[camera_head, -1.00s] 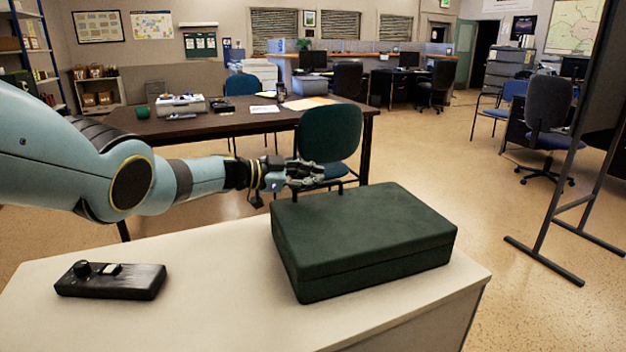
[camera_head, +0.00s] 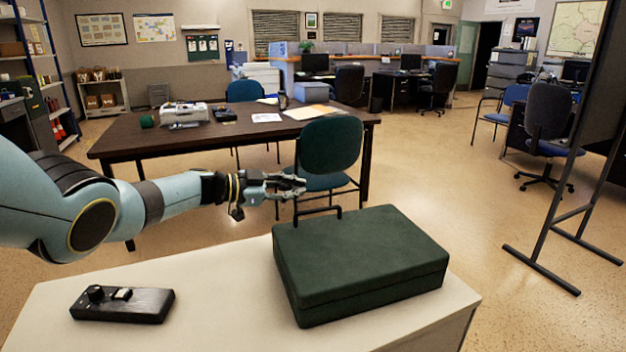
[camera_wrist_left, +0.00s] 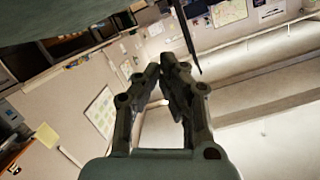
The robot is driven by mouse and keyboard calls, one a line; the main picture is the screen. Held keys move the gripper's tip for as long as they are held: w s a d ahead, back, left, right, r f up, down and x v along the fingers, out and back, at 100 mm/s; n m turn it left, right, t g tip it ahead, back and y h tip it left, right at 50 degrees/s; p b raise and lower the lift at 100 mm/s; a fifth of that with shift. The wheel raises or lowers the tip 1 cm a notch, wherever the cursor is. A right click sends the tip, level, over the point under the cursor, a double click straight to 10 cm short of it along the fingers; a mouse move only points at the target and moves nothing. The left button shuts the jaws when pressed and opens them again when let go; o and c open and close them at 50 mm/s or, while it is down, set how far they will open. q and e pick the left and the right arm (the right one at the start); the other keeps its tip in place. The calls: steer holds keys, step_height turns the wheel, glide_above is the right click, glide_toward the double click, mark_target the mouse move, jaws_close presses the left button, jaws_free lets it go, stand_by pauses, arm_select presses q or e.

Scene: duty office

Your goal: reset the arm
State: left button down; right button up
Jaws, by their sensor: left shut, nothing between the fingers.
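My left gripper (camera_head: 291,186) is shut and empty. It hangs in the air above and behind the left part of a dark green case, apart from it, in front of a teal chair. In the left wrist view its two fingers (camera_wrist_left: 163,72) come together with nothing between them. The left arm (camera_head: 130,210) reaches in from the left of the head view. My right gripper is not in view.
The closed green case (camera_head: 360,262) lies on a pale table (camera_head: 215,300). A black control box (camera_head: 122,304) lies at the table's left. Behind stand the teal chair (camera_head: 331,146) and a dark wooden desk (camera_head: 130,148). A dark-framed stand (camera_head: 560,190) is at right.

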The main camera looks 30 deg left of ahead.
arm_select(q)
steer(key=v, duration=0.5)
steer(key=shift+a+p, duration=0.15)
steer(key=shift+p, duration=0.25)
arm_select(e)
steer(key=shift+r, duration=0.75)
arm_select(q)
steer(key=shift+w, duration=0.1)
